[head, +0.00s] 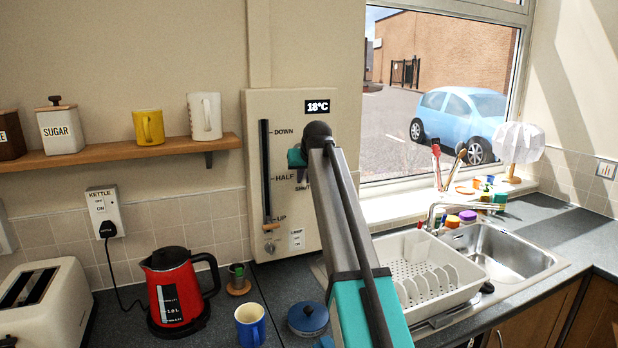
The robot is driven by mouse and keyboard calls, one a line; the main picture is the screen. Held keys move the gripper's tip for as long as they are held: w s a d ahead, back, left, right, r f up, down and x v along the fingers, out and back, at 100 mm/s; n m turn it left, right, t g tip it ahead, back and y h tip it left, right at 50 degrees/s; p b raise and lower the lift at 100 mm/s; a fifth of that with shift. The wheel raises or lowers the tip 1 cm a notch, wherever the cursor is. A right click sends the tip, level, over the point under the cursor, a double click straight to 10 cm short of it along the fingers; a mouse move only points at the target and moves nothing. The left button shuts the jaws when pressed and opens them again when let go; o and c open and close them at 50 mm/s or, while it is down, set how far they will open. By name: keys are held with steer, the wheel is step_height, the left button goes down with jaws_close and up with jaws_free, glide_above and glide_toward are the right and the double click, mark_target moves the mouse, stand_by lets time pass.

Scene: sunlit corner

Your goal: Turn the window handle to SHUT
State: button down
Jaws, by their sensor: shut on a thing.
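A cream panel (290,215) is mounted on the wall left of the window. Lettering that seems to read SHUT (303,187) shows on it, partly covered by my arm. My gripper (297,158), with a teal part showing, is up against the right half of the panel, just above that lettering. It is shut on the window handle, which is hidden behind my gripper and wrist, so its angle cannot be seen. The window (440,90) is at the right, with a blue car outside.
The panel's left side has a slider (267,217) near UP, below DOWN and HALF. A display reads 18°C. A red kettle (175,290), blue mug (250,325) and blue-lidded pot (307,318) stand on the counter. A dish rack (425,275) and sink lie right.

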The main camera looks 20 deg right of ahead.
steer(key=shift+d, duration=0.1)
steer(key=c, duration=1.7)
jaws_free()
steer(key=shift+c, duration=0.2)
steer(key=b+v, duration=0.3)
steer(key=v, duration=1)
steer(key=shift+s+r, duration=0.25)
steer(key=shift+r, duration=0.1)
